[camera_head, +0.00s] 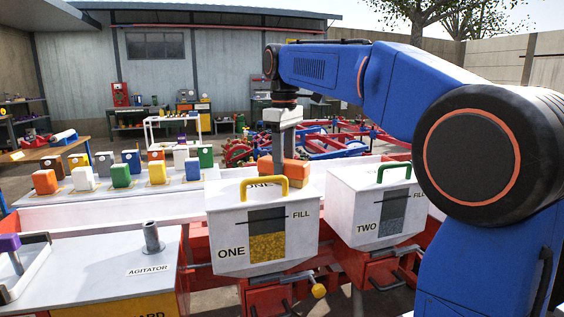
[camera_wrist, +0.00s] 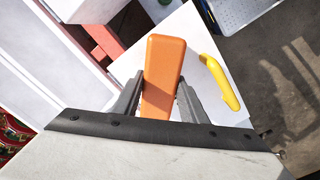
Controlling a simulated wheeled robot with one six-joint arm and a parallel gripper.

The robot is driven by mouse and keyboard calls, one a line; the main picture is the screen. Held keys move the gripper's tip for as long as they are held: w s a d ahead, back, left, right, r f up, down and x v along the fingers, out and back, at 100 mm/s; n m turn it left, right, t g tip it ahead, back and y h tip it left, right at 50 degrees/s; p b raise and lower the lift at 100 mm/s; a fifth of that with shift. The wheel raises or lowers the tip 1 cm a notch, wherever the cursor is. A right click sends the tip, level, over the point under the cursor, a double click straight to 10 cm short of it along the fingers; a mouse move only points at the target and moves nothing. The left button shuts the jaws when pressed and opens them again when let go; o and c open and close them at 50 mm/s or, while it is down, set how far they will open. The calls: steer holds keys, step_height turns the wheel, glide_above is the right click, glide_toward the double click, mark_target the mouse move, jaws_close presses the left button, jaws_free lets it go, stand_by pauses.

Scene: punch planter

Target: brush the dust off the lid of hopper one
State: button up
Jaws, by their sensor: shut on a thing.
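Hopper one (camera_head: 225,225) is a white box marked ONE, with a yellow handle (camera_head: 264,184) on its lid and a window showing yellow grain. My gripper (camera_head: 281,152) is over the back of this lid and shut on an orange block-like brush (camera_head: 295,170). In the wrist view the brush (camera_wrist: 164,60) sits between the two grey fingers, beside the yellow handle (camera_wrist: 220,82), over the white lid (camera_wrist: 125,67). I cannot tell whether the brush touches the lid. Its bristles are hidden, and no dust can be made out.
Hopper two (camera_head: 352,210), with a green handle (camera_head: 394,171), stands close on the right. A white shelf (camera_head: 100,195) with several coloured blocks lies behind at left. The agitator cover (camera_head: 100,265) with an upright grey post (camera_head: 152,238) is at front left.

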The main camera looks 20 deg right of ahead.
mark_target(303, 164)
steer(key=shift+s+f, duration=0.2)
steer(key=shift+s, duration=1.95)
steer(key=shift+s+d+r, duration=0.1)
steer(key=shift+s+d, duration=0.1)
steer(key=shift+d, duration=0.7)
steer(key=shift+w, duration=2.1)
steer(key=shift+w, duration=1.75)
steer(key=shift+d, duration=0.95)
steer(key=shift+s+r, duration=0.1)
steer(key=shift+s, duration=3.65)
